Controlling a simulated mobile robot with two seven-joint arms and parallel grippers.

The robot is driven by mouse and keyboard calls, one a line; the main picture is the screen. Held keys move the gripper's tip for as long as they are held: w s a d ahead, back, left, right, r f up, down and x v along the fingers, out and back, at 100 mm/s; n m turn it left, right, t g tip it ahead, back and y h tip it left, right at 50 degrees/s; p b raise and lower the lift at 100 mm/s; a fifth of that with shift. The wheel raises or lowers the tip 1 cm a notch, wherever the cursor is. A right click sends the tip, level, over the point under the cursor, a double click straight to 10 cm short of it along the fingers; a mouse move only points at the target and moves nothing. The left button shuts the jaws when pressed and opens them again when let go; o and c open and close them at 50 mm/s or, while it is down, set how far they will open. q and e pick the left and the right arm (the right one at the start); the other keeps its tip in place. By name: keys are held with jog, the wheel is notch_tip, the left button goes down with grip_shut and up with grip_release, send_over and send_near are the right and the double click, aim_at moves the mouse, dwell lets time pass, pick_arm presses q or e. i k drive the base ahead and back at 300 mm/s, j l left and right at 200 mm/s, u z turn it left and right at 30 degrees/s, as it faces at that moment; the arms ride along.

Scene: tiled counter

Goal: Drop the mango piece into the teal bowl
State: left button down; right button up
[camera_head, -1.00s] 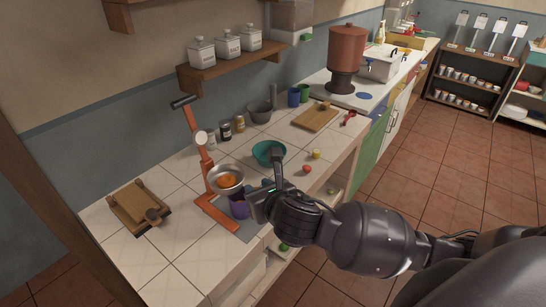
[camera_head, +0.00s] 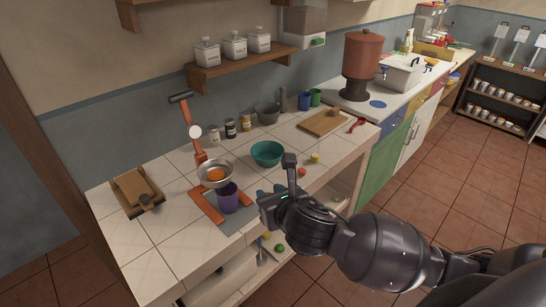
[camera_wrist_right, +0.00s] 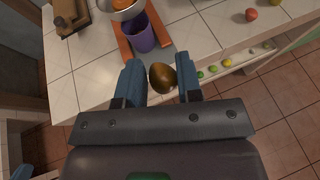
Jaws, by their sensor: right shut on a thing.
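The teal bowl (camera_head: 267,154) stands upright on the tiled counter, behind my right gripper (camera_head: 266,195) in the head view. In the right wrist view, my right gripper (camera_wrist_right: 160,80) has its blue fingers on either side of a rounded brown-orange piece, the mango piece (camera_wrist_right: 162,77), and is shut on it. The piece is held off the counter, near its front edge. It cannot be made out in the head view. The teal bowl is outside the wrist view. My left gripper is not seen in the head view.
A purple cup (camera_head: 228,198) stands under a metal bowl (camera_head: 215,174) with orange contents, on an orange stand (camera_head: 200,150). A tomato-like red item (camera_head: 302,172) and a yellow item (camera_head: 315,158) lie right of the teal bowl. A cutting board (camera_head: 324,123) lies farther back.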

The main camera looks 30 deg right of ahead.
aim_at(268, 156)
jog(key=k+l+u, duration=0.15)
jog(key=l, duration=0.55)
jog(key=i+l+u, duration=0.1)
jog(key=l, duration=0.3)
jog(key=i+l+u, duration=0.1)
jog(key=l, duration=0.25)
jog(key=i+l+u, duration=0.2)
jog(key=i+l, duration=0.2)
jog(key=l, duration=0.2)
